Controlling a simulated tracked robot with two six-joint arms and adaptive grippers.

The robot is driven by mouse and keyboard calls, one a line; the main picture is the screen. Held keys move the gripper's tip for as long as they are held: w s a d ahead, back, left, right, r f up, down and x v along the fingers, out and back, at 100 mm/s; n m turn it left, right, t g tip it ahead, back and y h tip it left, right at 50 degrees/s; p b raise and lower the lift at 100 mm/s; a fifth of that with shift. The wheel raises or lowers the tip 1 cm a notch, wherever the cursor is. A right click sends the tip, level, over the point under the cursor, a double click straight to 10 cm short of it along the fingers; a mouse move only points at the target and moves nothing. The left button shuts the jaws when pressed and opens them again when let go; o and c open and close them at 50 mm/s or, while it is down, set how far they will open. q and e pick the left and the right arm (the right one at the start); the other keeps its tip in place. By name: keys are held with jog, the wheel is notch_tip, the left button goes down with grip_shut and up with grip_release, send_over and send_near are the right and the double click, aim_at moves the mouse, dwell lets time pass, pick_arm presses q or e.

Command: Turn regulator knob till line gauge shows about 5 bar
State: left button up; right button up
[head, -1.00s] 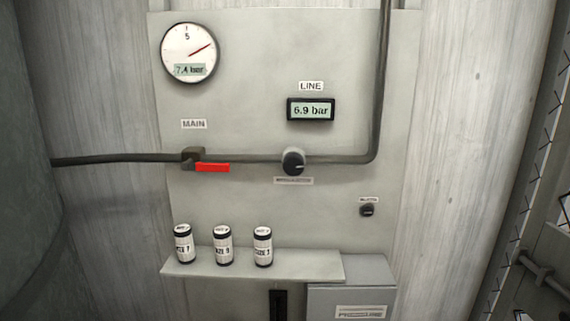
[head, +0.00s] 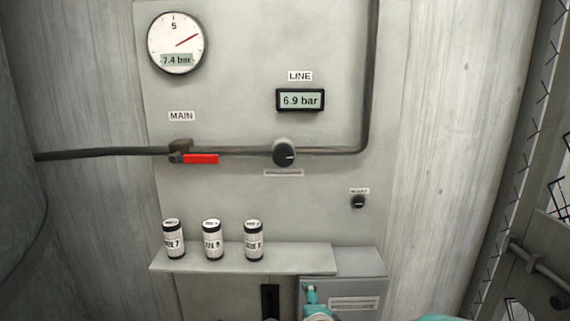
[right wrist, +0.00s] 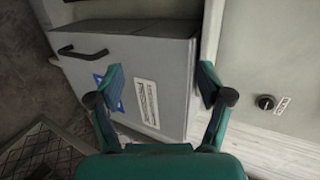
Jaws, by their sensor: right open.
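The round black regulator knob (head: 284,153) is on the pipe at the panel's middle, with a light pointer mark on its face. The line gauge (head: 301,100) above it reads 6.9 bar. My teal right gripper is partly visible at the bottom edge of the head view, well below the knob. In the right wrist view my right gripper (right wrist: 161,80) is open and empty, facing a grey box. A small black knob (right wrist: 265,102) with a label shows right of it there, apart from the fingers; I cannot tell which knob it is. My left gripper is not in view.
The round main gauge (head: 176,43) reads 7.4 bar. A red lever (head: 201,159) lies along the pipe. A shelf (head: 300,261) with several labelled cans (head: 212,240) and a grey box (head: 368,290) sit below. A small black knob (head: 358,202) is at the lower right.

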jog(key=w+a+r+m+t, duration=0.15)
jog(key=r+m, duration=0.25)
jog(key=r, duration=0.5)
jog(key=a+r+m+t, duration=0.2)
jog(key=a+r+m, duration=0.15)
jog(key=r, duration=0.65)
jog(key=m+t+h, duration=0.1)
jog(key=m+t, duration=0.1)
jog(key=m, duration=0.6)
send_near(283, 159)
jog(key=w+p, duration=0.2)
jog(key=w, duration=0.1)
jog(key=w+p, duration=0.2)
jog(key=w, duration=0.1)
jog(key=w+p, duration=0.2)
jog(key=w, duration=0.1)
jog(key=shift+r, duration=0.3)
jog(key=shift+w+f+p, duration=0.2)
jog(key=shift+w+p, duration=0.3)
jog(key=shift+w, duration=0.3)
